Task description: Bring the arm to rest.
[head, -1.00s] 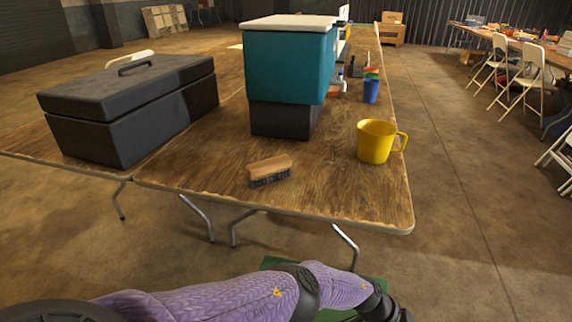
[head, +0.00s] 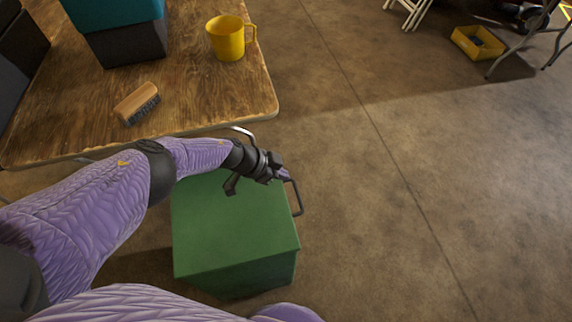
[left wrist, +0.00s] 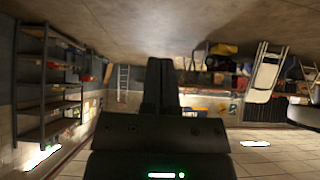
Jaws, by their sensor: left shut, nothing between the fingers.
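My left arm comes in from the left in the head view. Its gripper (head: 270,165) is past the near edge of the wooden table, over the far part of a green box's top. In the left wrist view the gripper's dark fingers (left wrist: 160,88) are together, with nothing between them. The fingertips are small and hard to make out in the head view. My right gripper is not in view.
The green box (head: 235,225) stands just off the near edge of the table (head: 180,95). On the table are a brush (head: 136,103), a yellow mug (head: 227,38) and a teal and dark box stack (head: 125,40). Open floor lies to the right.

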